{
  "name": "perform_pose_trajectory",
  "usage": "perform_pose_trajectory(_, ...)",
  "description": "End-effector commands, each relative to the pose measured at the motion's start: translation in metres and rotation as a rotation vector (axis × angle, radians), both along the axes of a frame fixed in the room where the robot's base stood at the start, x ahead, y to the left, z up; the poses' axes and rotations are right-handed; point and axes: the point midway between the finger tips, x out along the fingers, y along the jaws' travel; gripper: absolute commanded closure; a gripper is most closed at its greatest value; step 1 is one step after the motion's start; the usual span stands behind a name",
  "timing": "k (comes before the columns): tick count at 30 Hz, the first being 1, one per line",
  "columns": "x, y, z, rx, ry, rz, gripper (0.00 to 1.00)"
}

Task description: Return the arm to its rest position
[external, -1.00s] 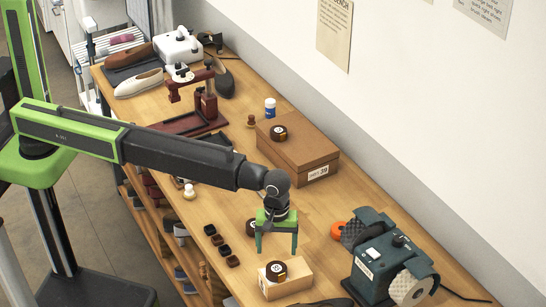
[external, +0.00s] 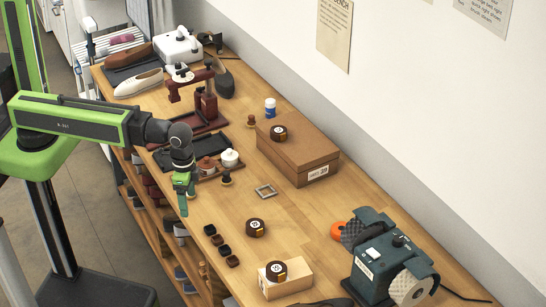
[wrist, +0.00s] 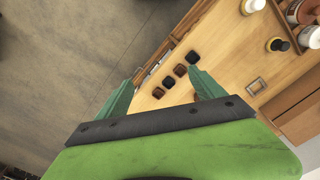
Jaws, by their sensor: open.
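My arm is partly drawn in over the left edge of the wooden bench (external: 215,275). My gripper (external: 184,212) hangs pointing down near the bench's front edge, beside a tray of jars. In the external view it is seen edge-on. In the wrist view my gripper (wrist: 162,90) shows two green fingers spread apart with nothing between them. Beyond the fingers are the bench edge and several small dark cups (wrist: 168,82).
A brown box (external: 298,153) stands at the wall, a grinder (external: 375,262) at the right. A small metal frame (external: 266,190) lies mid-bench. The floor at left is open.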

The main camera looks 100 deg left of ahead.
Motion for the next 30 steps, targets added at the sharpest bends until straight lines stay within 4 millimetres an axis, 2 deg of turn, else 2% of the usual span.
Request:
perform_pose_trajectory(1, -0.017, 0.002, 0.0, 0.0, 0.0, -0.06, 0.22)
perform_pose_trajectory(3, -0.024, 0.004, 0.0, 0.0, 0.0, -0.118, 0.22)
perform_pose_trajectory(13, -0.022, 0.005, -0.004, 0.0, 0.0, -0.142, 0.22)
perform_pose_trajectory(17, -0.022, 0.004, -0.033, 0.0, 0.0, -0.141, 0.22)
perform_pose_trajectory(21, -0.022, 0.004, -0.086, 0.0, 0.0, -0.141, 0.22)
perform_pose_trajectory(24, -0.022, 0.004, -0.114, 0.0, 0.0, -0.141, 0.22)
perform_pose_trajectory(26, -0.022, 0.004, -0.119, 0.0, 0.0, -0.141, 0.22)
perform_pose_trajectory(30, -0.022, 0.004, -0.111, 0.0, 0.0, -0.141, 0.22)
